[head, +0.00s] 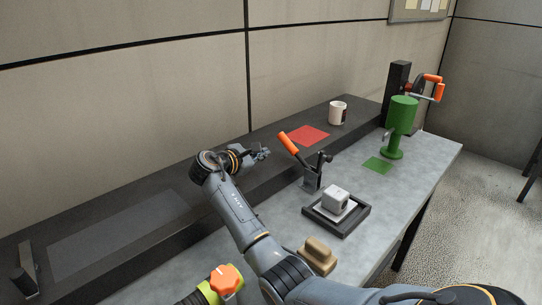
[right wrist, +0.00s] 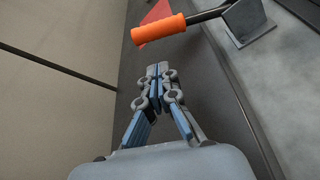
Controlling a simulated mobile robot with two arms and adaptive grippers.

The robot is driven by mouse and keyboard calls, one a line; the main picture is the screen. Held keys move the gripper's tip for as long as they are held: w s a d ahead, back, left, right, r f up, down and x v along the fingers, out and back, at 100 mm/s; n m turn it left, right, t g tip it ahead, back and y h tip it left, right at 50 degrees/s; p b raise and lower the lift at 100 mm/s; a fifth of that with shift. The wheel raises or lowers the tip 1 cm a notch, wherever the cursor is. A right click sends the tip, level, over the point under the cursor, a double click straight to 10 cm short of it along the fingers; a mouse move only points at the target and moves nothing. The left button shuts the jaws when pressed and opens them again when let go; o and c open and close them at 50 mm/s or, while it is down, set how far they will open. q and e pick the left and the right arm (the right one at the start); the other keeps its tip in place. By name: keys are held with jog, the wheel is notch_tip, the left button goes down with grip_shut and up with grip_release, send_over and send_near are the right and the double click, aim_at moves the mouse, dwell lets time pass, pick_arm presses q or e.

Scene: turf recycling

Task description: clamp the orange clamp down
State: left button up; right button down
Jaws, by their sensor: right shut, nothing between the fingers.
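The orange clamp's handle (head: 288,143) slants up and to the left from its dark metal base (head: 312,181) on the workbench. The lever stands raised. In the right wrist view the orange handle (right wrist: 160,29) lies just beyond my fingertips, with its grey lever running right to the base plate. My right gripper (head: 262,153) is shut and empty, a little left of the handle and apart from it. Its closed fingers also show in the right wrist view (right wrist: 158,70). My left gripper is not in view.
A black tray (head: 350,227) with a white-grey block (head: 335,198) sits in front of the clamp. A tan block (head: 317,254), a green stand-like object (head: 402,117), a white mug (head: 337,113) and a red square (head: 307,135) are nearby. A wall runs behind the raised dark shelf.

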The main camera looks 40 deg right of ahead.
aim_at(279, 157)
jog(key=x, duration=0.9)
jog(key=shift+d, duration=0.15)
jog(key=shift+r, duration=0.15)
